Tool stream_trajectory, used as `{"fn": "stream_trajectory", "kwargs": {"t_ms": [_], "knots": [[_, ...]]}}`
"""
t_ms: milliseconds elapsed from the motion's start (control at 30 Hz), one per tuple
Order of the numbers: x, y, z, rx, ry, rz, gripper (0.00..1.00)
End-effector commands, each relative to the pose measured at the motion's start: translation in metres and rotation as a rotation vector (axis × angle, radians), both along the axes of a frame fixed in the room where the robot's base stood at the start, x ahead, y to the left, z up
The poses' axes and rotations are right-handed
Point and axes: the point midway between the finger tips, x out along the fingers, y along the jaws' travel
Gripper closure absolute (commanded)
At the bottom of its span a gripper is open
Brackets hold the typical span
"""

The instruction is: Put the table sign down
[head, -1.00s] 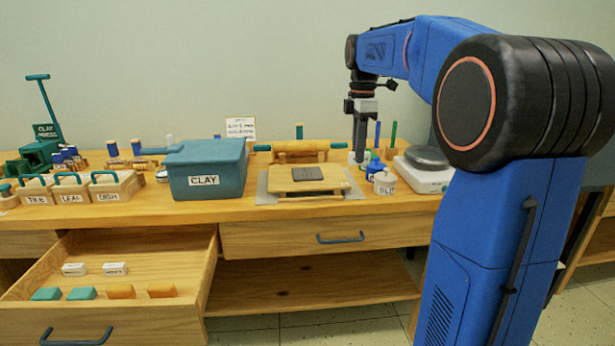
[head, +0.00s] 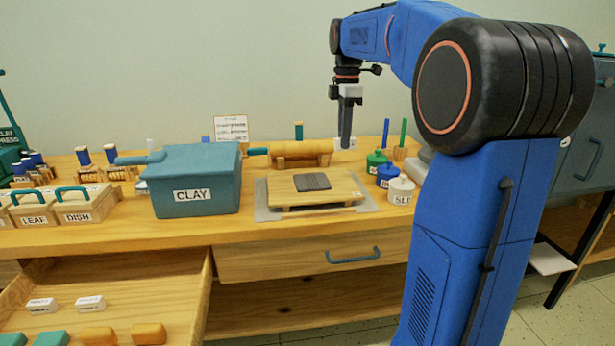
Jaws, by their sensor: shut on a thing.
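My gripper (head: 345,143) points down over the back of the wooden worktable, at the right end of the rolling pin. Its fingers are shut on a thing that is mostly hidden. A small white piece with dark marks, seemingly the table sign (head: 351,143), shows beside the fingertips. I cannot tell whether it touches the table. A separate white printed card (head: 231,128) stands upright at the back, behind the teal CLAY box (head: 197,180).
A wooden board (head: 310,190) with a dark ribbed pad lies in front of the rolling pin (head: 298,149). Several lidded jars (head: 400,190) and upright coloured rods stand to the right. An open drawer (head: 130,270) juts out at front left. The table's front strip is clear.

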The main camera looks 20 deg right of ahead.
Motion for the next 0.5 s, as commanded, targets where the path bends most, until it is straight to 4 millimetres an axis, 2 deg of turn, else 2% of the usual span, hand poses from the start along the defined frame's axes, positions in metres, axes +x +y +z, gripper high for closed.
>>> {"fn": "stream_trajectory", "kwargs": {"t_ms": [300,500], "knots": [[-0.001,0.0,-0.044,0.001,0.002,0.0,1.0],[0.0,0.0,-0.059,0.0,0.0,0.0,1.0]]}}
